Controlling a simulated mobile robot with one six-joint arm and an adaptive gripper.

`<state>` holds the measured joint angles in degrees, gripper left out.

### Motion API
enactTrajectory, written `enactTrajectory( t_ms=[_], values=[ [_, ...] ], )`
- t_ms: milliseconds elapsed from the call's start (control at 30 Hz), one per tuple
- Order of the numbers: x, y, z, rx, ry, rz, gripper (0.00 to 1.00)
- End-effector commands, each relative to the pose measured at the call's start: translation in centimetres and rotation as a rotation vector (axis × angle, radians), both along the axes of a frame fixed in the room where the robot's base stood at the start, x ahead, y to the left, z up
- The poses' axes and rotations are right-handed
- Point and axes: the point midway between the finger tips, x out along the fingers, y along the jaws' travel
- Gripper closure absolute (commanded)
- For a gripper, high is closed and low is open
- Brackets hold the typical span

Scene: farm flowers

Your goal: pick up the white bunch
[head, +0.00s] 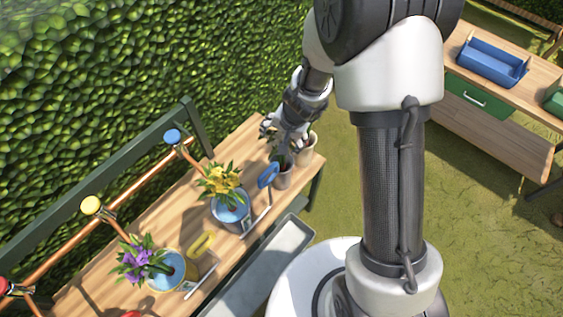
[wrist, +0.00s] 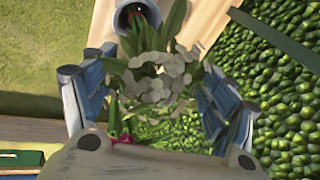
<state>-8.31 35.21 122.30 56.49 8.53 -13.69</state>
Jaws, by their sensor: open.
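The white bunch (wrist: 160,82) shows in the wrist view as a cluster of pale round blooms with long green leaves. It is between the two blue-grey fingers of my gripper (wrist: 155,78), which are spread apart with room on both sides. A grey pot (wrist: 135,14) shows at the top of that view, by the leaves. In the head view my gripper (head: 288,138) is over the far end of the wooden bench (head: 165,213), above a small pot (head: 283,177). There the gripper largely hides the white blooms.
Nearer are a yellow bunch (head: 221,180) and a purple bunch (head: 140,262) in pots. A copper pipe with taps (head: 91,206) and a hedge (head: 110,80) run behind. A blue tray (head: 491,62) sits on another table.

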Motion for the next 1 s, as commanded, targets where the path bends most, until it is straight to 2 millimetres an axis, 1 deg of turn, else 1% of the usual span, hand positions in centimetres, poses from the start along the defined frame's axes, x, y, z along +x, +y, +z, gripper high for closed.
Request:
enactTrajectory(
  t_ms=[67, 267, 1000],
  values=[
    [0.10, 0.08, -0.47, 0.000, 0.000, -0.001, 0.22],
    [0.12, 0.09, -0.35, 0.000, 0.000, 0.000, 0.22],
    [0.11, 0.09, -0.34, 0.000, 0.000, 0.000, 0.70]
  ],
)
